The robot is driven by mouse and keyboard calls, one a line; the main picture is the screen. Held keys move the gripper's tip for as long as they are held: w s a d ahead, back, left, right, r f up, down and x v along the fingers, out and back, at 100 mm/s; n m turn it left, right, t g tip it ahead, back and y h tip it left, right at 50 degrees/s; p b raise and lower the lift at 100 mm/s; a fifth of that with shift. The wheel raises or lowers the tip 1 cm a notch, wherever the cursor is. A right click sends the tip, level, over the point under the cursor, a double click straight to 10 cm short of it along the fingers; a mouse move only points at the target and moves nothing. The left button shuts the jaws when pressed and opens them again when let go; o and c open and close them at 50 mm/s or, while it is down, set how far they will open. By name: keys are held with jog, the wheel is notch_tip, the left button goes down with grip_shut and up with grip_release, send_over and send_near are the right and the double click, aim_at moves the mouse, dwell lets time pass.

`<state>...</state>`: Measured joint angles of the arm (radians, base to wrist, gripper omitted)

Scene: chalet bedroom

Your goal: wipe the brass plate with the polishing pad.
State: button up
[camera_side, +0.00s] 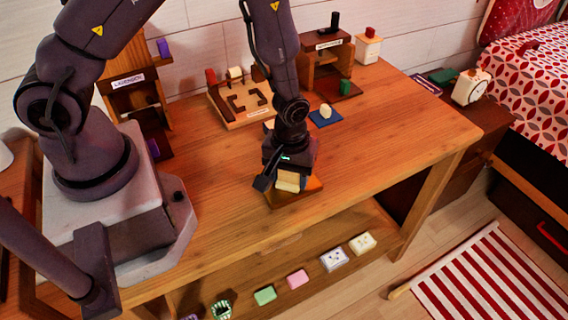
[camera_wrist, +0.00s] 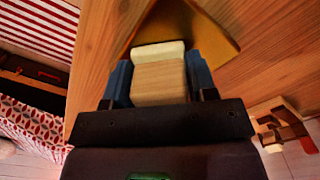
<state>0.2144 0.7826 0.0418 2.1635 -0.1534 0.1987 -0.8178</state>
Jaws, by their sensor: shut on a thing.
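The polishing pad (camera_wrist: 160,82) is a pale wooden block with a cream layer on its far face. It also shows in the side view (camera_side: 288,181), below my gripper. My gripper (camera_wrist: 159,85) is shut on the pad, with a blue-grey finger on each side; it also shows in the side view (camera_side: 287,174). The brass plate (camera_wrist: 217,40) is a golden-brown sheet just beyond and under the pad. In the side view the plate (camera_side: 308,188) lies near the table's front edge, partly hidden by my gripper. I cannot tell whether the pad touches the plate.
The wooden table (camera_side: 390,120) has free room right of the plate. A wooden tray with a dark maze-like pattern (camera_side: 243,103), a small shelf (camera_side: 325,68) and a blue mat with a cream piece (camera_side: 326,115) stand toward the back. Several small blocks (camera_side: 298,278) lie on the lower shelf.

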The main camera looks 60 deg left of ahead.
jog(key=shift+d, duration=0.9)
jog(key=shift+w+a, duration=0.1)
jog(key=shift+a, duration=3.4)
jog(key=shift+w, duration=0.35)
jog(key=shift+s+d, duration=0.2)
jog(key=shift+d, duration=3.35)
jog(key=shift+w+a, duration=0.1)
jog(key=shift+a, duration=3.5)
notch_tip(320, 180, up, 8)
jog(key=shift+d+r, duration=0.1)
jog(key=shift+d, duration=0.05)
